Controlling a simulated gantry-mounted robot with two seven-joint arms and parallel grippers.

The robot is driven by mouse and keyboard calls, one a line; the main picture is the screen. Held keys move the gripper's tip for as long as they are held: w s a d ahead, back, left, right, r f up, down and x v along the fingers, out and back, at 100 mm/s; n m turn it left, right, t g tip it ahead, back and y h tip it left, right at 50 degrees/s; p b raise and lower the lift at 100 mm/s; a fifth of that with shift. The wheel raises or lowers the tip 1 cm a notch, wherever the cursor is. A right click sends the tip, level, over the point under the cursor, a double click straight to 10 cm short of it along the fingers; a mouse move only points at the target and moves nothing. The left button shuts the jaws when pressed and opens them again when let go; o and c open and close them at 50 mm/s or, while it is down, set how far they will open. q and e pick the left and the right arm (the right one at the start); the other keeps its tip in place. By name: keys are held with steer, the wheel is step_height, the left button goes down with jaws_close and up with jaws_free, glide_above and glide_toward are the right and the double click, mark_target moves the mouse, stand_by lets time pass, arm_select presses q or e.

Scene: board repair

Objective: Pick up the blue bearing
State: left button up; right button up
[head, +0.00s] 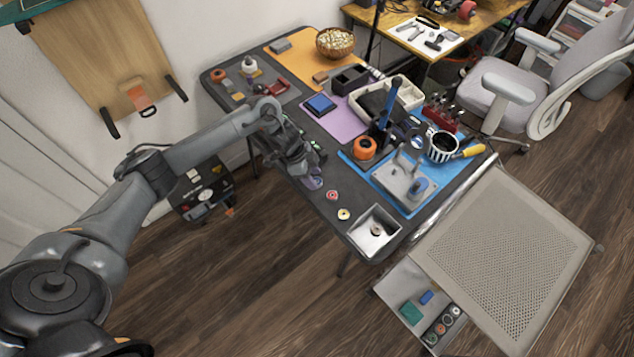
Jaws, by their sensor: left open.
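My left arm reaches in from the left, and its gripper (311,180) points down at the near left edge of the dark table (300,110). Its jaws are open. I cannot make out a blue bearing clearly; the spot under and behind the gripper is hidden. A small red bearing-like ring (332,195) lies on the table just right of the gripper. A yellow one (344,214) lies a little nearer the front. A square metal tray (391,243) at the table's front corner holds a small round part. My right gripper is not in view.
A blue mat (352,160) bears a grey fixture (402,183) and tools. A purple mat (345,125) bears a blue box (320,104). An orange tape roll (364,148) stands nearby. A perforated cart (510,250) stands at the right.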

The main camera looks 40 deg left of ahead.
arm_select(q)
steer(key=shift+w+d+f, duration=0.2)
steer(key=shift+d+f, duration=0.05)
steer(key=shift+f, duration=0.3)
steer(key=c, duration=0.8)
steer(key=shift+r, duration=0.1)
